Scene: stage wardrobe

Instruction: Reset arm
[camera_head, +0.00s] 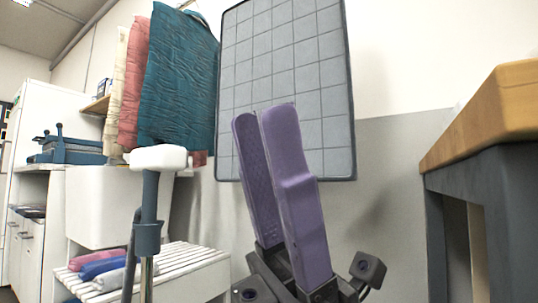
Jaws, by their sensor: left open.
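My left gripper (257,118) stands in the lower middle of the head view, its two purple fingers pointing up. The fingers are apart with a narrow gap, and nothing shows between them. Behind it is a grey gridded panel (325,60) with a dark rim on the wall, partly covered by the fingers. My right gripper is not in the view.
A wooden-topped table (490,110) with dark legs stands close at the right. Teal (178,75) and pink cloths hang at the upper left. A slatted white bench (185,270) holds folded cloths (100,265). A white-topped stand (158,158) is left of the gripper.

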